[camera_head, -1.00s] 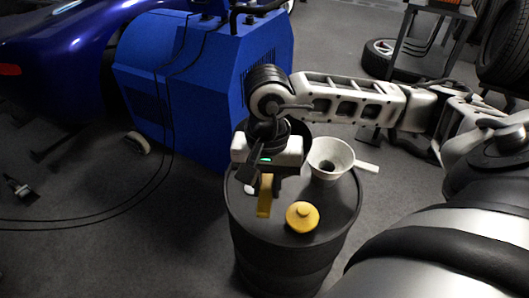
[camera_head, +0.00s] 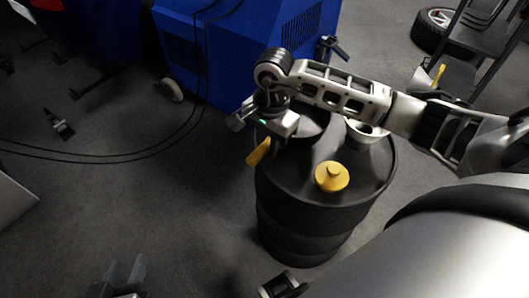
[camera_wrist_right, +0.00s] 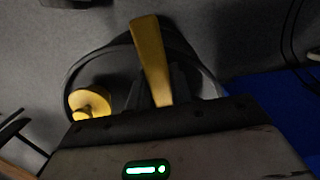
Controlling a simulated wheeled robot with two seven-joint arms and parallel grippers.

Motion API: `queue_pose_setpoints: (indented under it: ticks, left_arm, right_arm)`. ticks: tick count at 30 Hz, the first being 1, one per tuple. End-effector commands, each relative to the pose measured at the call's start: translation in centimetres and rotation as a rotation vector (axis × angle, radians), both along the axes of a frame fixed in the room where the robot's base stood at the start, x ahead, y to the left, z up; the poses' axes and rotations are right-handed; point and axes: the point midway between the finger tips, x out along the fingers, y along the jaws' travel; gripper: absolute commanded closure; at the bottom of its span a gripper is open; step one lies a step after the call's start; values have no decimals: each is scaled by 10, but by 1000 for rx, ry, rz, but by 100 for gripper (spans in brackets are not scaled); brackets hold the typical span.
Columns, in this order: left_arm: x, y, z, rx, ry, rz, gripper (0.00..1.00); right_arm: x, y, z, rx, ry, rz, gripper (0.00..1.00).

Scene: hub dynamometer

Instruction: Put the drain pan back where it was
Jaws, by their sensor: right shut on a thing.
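My right gripper (camera_head: 262,138) is over the back left rim of a black drum (camera_head: 310,212). It is shut on a yellow strip (camera_head: 259,151), which juts out past the rim; the strip also shows between the fingers in the right wrist view (camera_wrist_right: 149,50). A dark, shallow round shape (camera_head: 309,122) sits right beside the gripper on the drum; it may be the drain pan, but the arm partly covers it and I cannot tell whether it joins the strip. My left gripper (camera_head: 123,275) is at the bottom left, fingers apart and empty.
A yellow cap (camera_head: 332,177) sits on the drum top; it also shows in the right wrist view (camera_wrist_right: 90,103). A pale funnel (camera_head: 366,130) is partly behind my right arm. A blue machine (camera_head: 250,50) stands behind the drum. Cables (camera_head: 120,157) cross the floor at left.

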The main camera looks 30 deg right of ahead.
Motion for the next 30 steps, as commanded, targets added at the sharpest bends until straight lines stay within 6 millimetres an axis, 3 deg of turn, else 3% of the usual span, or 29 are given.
queue_pose_setpoints:
  ticks: [5,12,24,25,27,30]
  left_arm:
    - [3,-1,-6,3,8,-3,64]
    - [6,-3,-8,-2,6,-9,64]
    - [5,-5,-13,-8,14,-9,64]
    - [5,-5,-13,-7,16,-9,64]
    - [4,-5,-13,-7,21,-9,64]
    - [4,-5,-13,-7,21,-9,64]
  right_arm:
    - [8,2,-9,0,-1,0,100]
    - [9,4,-41,1,2,-1,100]
    - [10,3,-45,0,-2,1,100]
    - [10,3,-45,-1,-1,1,76]
    - [10,3,-44,0,-1,1,57]
    - [10,3,-44,0,-1,1,57]
